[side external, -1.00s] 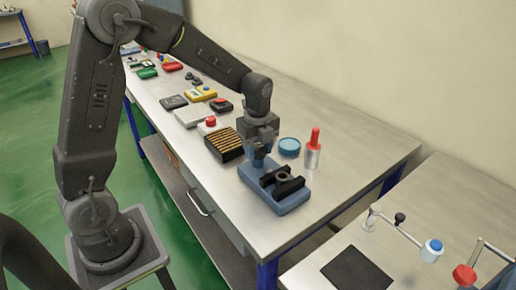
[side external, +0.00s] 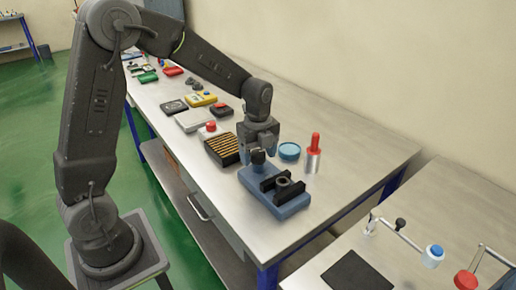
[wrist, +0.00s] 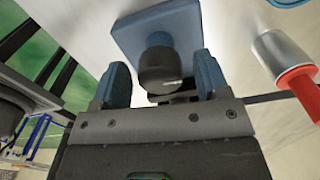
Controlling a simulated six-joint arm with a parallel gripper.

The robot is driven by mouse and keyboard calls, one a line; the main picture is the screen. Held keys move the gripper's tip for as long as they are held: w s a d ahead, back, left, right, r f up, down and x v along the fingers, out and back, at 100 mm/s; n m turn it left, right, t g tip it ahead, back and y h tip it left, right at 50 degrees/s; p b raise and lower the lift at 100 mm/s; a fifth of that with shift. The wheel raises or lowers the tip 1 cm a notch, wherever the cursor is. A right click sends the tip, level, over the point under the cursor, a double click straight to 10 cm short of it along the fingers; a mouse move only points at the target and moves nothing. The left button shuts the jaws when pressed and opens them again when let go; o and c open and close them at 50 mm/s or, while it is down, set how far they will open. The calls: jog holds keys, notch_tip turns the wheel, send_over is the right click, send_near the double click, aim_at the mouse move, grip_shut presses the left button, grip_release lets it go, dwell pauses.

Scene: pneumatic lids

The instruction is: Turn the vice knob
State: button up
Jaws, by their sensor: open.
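The blue vice (side external: 289,205) with black jaws sits near the front end of the workbench, a grey ring-shaped part (side external: 283,181) between its jaws. Its round black knob (side external: 258,157) is at the end nearest my gripper. My gripper (side external: 259,155) points down over the knob, its blue fingers apart on either side of it. In the wrist view the knob (wrist: 165,70), with a small light mark, shows between the two open fingers (wrist: 161,80). I cannot tell whether either finger touches it. The lower part of the vice is partly hidden by my gripper in that view.
A red-topped silver cylinder (side external: 313,152) and a round blue dish (side external: 289,151) stand close behind the vice. A black tray with yellow rows (side external: 222,149) is to the left. A side table (side external: 330,270) with levers is at lower right. The bench's right end is clear.

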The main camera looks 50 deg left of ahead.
aim_at(257, 154)
notch_tip(257, 154, up, 14)
dwell(0.5)
jog(key=shift+f, duration=0.1)
jog(key=s+d+n+t, duration=0.2)
jog(key=s+d+n, duration=0.1)
jog(key=s+n, duration=0.6)
jog(key=s+d+n+t, duration=0.3)
jog(key=s+n, duration=0.7)
jog(key=shift+s+d+f+n+t, duration=0.15)
jog(key=shift+s+d+n+t, duration=0.15)
jog(key=shift+s+d, duration=0.05)
